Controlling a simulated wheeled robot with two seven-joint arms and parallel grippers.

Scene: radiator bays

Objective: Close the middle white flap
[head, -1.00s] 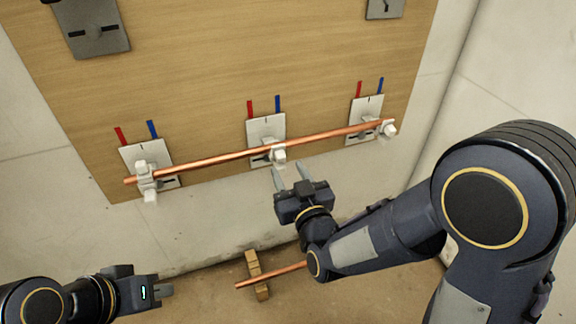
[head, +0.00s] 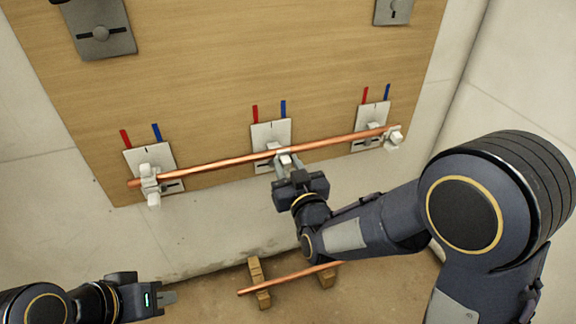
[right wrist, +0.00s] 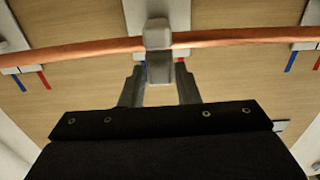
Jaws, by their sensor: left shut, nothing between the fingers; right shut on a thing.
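The middle white flap (head: 285,160) belongs to the white clip on the middle plate (head: 270,131), where the copper pipe (head: 225,161) crosses it. In the right wrist view, the flap (right wrist: 159,69) shows as a small pale block between my fingers, beside the pipe (right wrist: 95,48). My right gripper (head: 284,165) is shut on the flap; its fingers (right wrist: 159,84) sit on either side of it. How far the flap is swung is hard to tell, as the gripper partly covers it. My left gripper (head: 168,298) is shut and empty at lower left, away from the board.
A left clip (head: 149,174) and a right clip (head: 394,138) sit along the same pipe, each with white parts. Grey plates (head: 103,36) are higher on the wooden board (head: 240,60). A second copper rod (head: 285,281) lies on wooden blocks (head: 257,280) on the floor.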

